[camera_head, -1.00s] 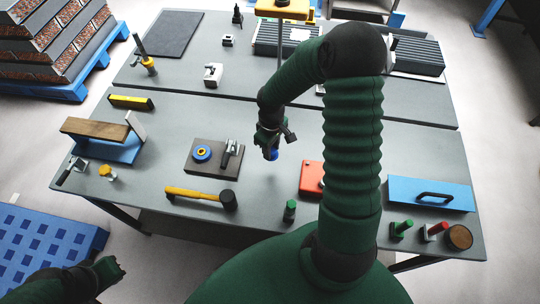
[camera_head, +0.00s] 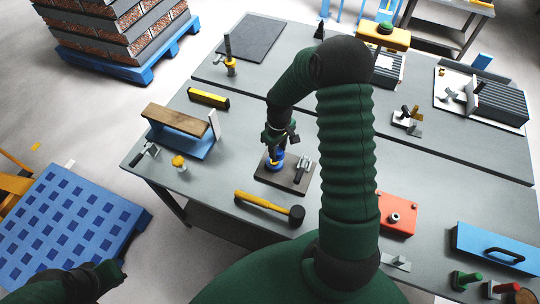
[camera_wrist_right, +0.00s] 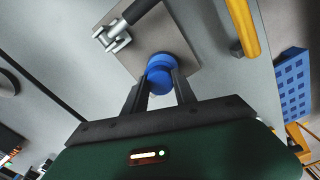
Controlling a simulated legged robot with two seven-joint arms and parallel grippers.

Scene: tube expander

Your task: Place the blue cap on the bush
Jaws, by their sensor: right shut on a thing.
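My right gripper (camera_head: 277,153) is shut on the blue cap (camera_wrist_right: 160,80), which sits between its two fingertips in the right wrist view. The gripper is over the dark square plate (camera_head: 290,183), at the blue bush (camera_head: 277,165). In the right wrist view the blue bush (camera_wrist_right: 160,60) shows just behind the cap, in line with it. I cannot tell whether the cap touches it. The gripper hides part of the bush in the head view. My left gripper (camera_head: 112,272) is at the bottom left, dark and away from the table; its jaws are unclear.
A clamp (camera_head: 302,167) stands on the plate, right of the bush. A yellow-handled mallet (camera_head: 268,206) lies in front. A red block (camera_head: 396,213) is to the right. A wooden-topped blue stand (camera_head: 185,130) and yellow knob (camera_head: 179,162) are at left.

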